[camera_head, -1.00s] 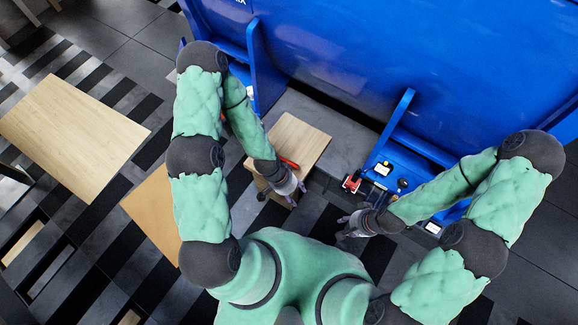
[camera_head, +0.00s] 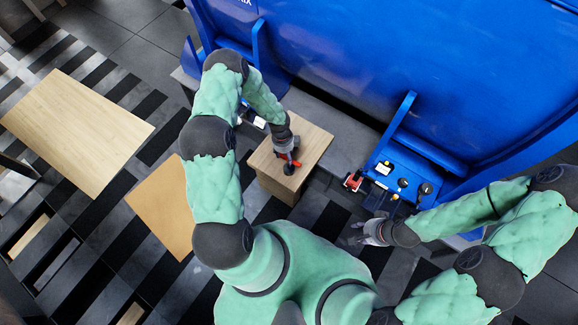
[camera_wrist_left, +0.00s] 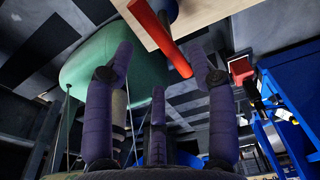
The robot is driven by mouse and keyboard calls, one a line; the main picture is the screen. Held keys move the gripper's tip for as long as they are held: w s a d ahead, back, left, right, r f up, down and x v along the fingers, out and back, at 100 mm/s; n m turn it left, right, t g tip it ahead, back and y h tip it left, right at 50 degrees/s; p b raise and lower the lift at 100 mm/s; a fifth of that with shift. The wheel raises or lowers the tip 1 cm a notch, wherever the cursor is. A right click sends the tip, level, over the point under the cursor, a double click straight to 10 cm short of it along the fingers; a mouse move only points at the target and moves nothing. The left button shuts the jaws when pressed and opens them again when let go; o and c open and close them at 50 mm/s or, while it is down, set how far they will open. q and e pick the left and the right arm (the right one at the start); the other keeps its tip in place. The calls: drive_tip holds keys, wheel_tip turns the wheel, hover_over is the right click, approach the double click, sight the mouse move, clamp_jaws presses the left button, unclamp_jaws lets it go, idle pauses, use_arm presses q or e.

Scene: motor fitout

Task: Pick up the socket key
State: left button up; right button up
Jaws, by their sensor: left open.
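The socket key has a red bar handle and a dark round end (camera_head: 289,168). It is on the small wooden stool's top (camera_head: 312,143), partly hidden by my left gripper in the head view. My left gripper (camera_head: 288,156) is over it, pointing down. In the left wrist view the red bar (camera_wrist_left: 160,38) slants between and beyond the open fingers (camera_wrist_left: 161,60), with the dark blue shaft (camera_wrist_left: 166,8) at the top edge. I see no finger closed on it. My right gripper (camera_head: 354,234) is away to the right, its fingers spread and empty.
A big blue machine (camera_head: 400,70) stands behind the stool. A blue ledge (camera_head: 405,172) with dark knobs and a red block (camera_head: 353,181) lies to the right. A light wooden table (camera_head: 75,130) is at the left.

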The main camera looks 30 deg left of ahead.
use_arm(q)
drive_tip(key=f+b, duration=0.1)
drive_tip(key=f, duration=0.3)
drive_tip(key=f+b, duration=0.1)
drive_tip(key=f, duration=0.1)
drive_tip(key=shift+w+d+f+b, duration=0.1)
drive_tip(key=shift+d+f+b, duration=0.25)
drive_tip(key=shift+d, duration=0.05)
drive_tip(key=shift+r, duration=0.1)
clamp_jaws()
